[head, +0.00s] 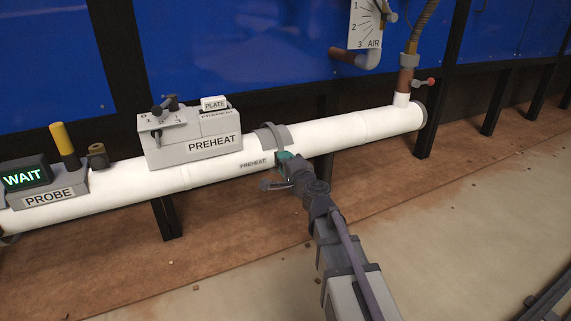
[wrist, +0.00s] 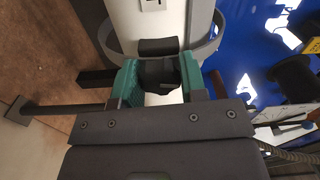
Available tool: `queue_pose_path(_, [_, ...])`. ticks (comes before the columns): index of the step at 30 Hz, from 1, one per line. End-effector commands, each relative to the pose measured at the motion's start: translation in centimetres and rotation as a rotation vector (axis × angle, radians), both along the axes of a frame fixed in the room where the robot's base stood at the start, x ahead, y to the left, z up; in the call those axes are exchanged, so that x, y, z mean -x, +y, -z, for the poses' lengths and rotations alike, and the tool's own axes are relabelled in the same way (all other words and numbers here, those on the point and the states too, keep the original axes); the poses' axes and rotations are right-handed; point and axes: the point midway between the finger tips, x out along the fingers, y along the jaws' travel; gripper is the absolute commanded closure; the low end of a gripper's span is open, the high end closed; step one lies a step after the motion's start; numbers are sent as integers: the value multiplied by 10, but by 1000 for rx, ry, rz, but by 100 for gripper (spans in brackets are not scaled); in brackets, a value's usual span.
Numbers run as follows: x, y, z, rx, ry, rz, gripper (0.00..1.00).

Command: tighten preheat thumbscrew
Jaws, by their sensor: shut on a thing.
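The preheat thumbscrew (wrist: 158,73) is a dark knob between the two green fingertips in the wrist view. My gripper (head: 285,157) is at the front of the white pipe and shut on it; the fingers (wrist: 159,80) cover its sides. A grey clamp band (head: 273,136) wraps the pipe at the thumbscrew, and it also shows as a curved strap in the wrist view (wrist: 204,48). In the head view the gripper hides the thumbscrew. I cannot tell how tight it is.
A grey PREHEAT box (head: 193,143) with dial and PLATE tag sits on the white pipe (head: 345,127) left of the clamp. Further left stands the PROBE unit (head: 48,190), its screen reading WAIT. Open floor lies in front.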

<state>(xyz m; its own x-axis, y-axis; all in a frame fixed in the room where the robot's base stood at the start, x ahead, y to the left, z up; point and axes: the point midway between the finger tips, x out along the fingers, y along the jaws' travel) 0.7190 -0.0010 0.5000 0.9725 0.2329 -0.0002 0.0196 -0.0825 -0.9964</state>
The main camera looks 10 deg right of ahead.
Motion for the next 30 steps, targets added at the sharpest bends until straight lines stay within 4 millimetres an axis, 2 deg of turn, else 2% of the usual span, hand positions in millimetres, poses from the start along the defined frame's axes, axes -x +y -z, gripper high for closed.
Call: queue_pose_path(30, [1,0,1,-933,223,0,85])
